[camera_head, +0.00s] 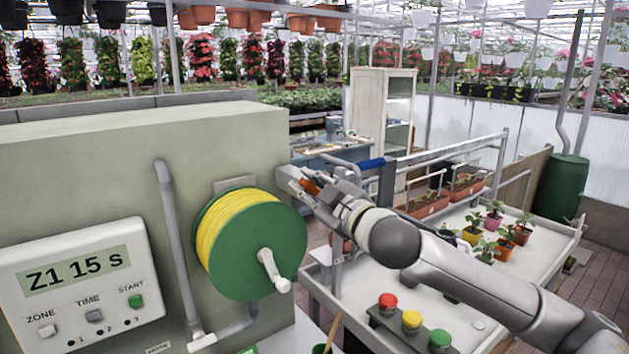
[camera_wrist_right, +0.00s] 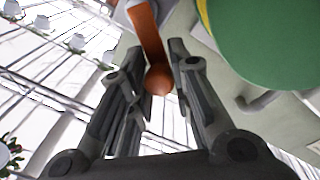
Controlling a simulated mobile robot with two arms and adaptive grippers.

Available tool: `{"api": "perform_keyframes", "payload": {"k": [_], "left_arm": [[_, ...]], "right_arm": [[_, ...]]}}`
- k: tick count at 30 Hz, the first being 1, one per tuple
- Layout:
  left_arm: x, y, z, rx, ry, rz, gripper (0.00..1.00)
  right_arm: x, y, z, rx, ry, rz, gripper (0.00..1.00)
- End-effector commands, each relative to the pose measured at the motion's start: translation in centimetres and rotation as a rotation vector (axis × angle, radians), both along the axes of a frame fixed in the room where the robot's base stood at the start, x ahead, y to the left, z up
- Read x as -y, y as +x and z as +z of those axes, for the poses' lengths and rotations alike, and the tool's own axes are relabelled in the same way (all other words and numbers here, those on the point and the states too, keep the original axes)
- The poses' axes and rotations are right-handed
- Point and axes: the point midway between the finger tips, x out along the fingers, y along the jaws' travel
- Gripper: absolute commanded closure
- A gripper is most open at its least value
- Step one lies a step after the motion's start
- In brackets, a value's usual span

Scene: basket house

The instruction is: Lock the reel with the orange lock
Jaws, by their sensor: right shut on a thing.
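The reel (camera_head: 262,245) is a green disc with yellow hose wound behind it and a white crank handle (camera_head: 272,270) on its face. It is mounted on the side of a grey-green block. The reel's green disc also shows at the top right of the right wrist view (camera_wrist_right: 265,45). The orange lock (camera_wrist_right: 149,38) is a lever with a rounded end; a bit of it shows in the head view (camera_head: 310,187). My right gripper (camera_wrist_right: 158,48) is shut on it, just right of the reel's upper edge. My left gripper is not in view.
A white control panel (camera_head: 82,287) reading "Z1 15 s" is on the block at left, beside a grey pipe (camera_head: 178,240). A white table (camera_head: 535,262) with potted plants and red, yellow and green buttons (camera_head: 411,320) lies under my right arm.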

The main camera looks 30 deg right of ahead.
Motion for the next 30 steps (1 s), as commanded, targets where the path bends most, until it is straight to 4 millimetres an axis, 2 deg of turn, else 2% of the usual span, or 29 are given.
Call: {"api": "perform_keyframes", "payload": {"k": [1, 15, 22, 30], "left_arm": [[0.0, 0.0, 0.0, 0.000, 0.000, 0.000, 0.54], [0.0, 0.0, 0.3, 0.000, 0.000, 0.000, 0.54], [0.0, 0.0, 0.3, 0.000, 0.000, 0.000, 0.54], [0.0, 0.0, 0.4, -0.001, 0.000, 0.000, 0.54]], "right_arm": [[-0.4, 0.0, -0.9, -0.012, -0.038, 0.006, 1.00], [-1.2, -0.1, -2.9, 0.019, -0.451, 0.008, 1.00], [-1.3, -0.1, -3.6, 0.029, -0.586, 0.008, 1.00], [-1.2, -0.1, -4.1, 0.035, -0.665, 0.007, 1.00]]}}
